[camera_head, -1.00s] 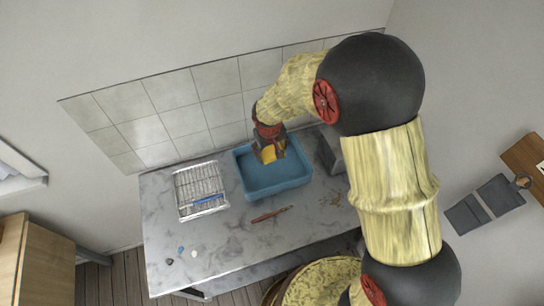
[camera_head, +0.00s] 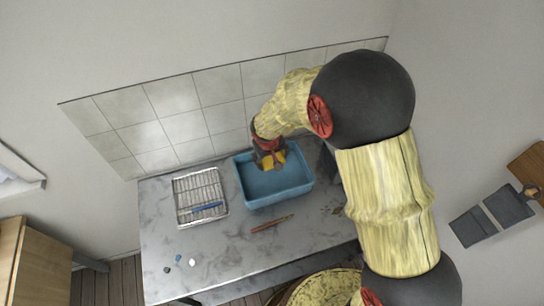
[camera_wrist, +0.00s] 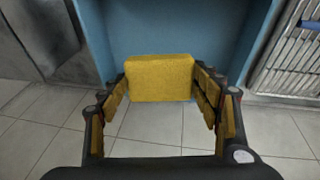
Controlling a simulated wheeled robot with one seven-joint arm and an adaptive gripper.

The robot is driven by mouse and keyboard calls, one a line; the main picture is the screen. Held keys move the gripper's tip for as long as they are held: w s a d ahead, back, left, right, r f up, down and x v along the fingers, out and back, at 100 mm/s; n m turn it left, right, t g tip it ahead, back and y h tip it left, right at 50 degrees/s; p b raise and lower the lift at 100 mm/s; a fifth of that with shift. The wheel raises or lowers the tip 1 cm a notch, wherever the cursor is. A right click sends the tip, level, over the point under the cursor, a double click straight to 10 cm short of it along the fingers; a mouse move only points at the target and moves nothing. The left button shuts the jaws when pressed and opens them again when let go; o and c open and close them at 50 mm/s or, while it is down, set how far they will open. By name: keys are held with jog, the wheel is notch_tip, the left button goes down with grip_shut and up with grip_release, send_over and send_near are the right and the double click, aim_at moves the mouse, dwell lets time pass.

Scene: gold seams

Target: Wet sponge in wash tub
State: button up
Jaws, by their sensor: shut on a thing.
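The yellow sponge (camera_wrist: 160,78) is held between the two fingers of my gripper (camera_wrist: 164,90) in the wrist view. My gripper (camera_head: 273,163) is shut on it. In the head view they are at the back part of the blue wash tub (camera_head: 277,199), within its outline, and the sponge is partly hidden by the gripper. The tub also shows in the wrist view (camera_wrist: 180,35), behind the sponge. I cannot tell whether the sponge touches the tub's floor or any water.
A wire rack (camera_head: 199,187) with a blue-handled tool (camera_head: 207,207) stands left of the tub. A reddish-brown tool (camera_head: 271,224) lies in front. Small pebble-like things (camera_head: 180,259) lie front left. The tiled wall (camera_head: 170,110) rises close behind.

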aim_at(272, 160)
jog(key=shift+f+b, duration=2.8)
jog(key=shift+f, duration=0.65)
jog(key=shift+r+p, duration=2.5)
jog(key=shift+r, duration=1.35)
jog(key=shift+r+p, duration=1.2)
jog(key=shift+r, duration=0.85)
jog(key=shift+f, duration=0.15)
